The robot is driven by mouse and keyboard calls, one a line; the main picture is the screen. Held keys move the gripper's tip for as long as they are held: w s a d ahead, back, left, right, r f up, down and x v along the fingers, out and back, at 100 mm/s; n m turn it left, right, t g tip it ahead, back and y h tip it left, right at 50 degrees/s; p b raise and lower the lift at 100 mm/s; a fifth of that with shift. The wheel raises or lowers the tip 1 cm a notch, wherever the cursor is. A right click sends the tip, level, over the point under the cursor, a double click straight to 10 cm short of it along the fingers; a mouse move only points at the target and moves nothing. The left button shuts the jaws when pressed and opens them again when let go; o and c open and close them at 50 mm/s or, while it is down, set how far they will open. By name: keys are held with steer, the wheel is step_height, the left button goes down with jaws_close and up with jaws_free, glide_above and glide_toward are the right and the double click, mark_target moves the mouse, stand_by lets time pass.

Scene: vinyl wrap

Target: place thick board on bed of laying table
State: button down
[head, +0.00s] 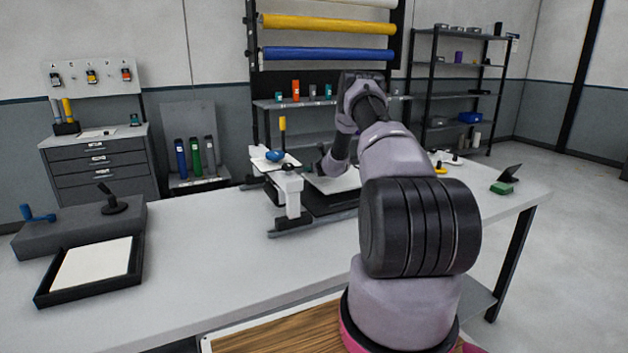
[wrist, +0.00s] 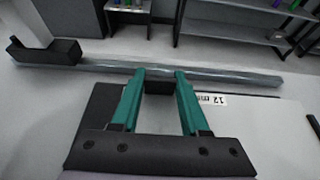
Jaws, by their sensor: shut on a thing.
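My gripper (wrist: 160,74) has two teal fingers, closed on a small dark block at the edge of a pale board. I take this as the thick board (wrist: 250,125); a white label on it reads "12 mm" upside down. In the head view a white board (head: 337,181) lies flat at or just above the dark bed of the laying table (head: 292,192). My arm hides part of both, and whether the board touches the bed cannot be told. A long grey bar (wrist: 225,76) runs across just beyond the fingertips.
A black tray (head: 128,272) with a white sheet lies at the left of the bench, beside a grey block (head: 70,227) with handles. A small green object (head: 502,188) is at the right. The bench front between tray and laying table is clear.

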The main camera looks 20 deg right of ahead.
mark_target(324, 181)
steer(key=shift+f, duration=2.05)
steer(key=shift+c, duration=2)
jaws_free()
steer(key=v, duration=1.1)
steer(key=shift+s, duration=0.3)
steer(key=shift+s+d+r, duration=0.1)
steer(key=shift+s+r, duration=0.1)
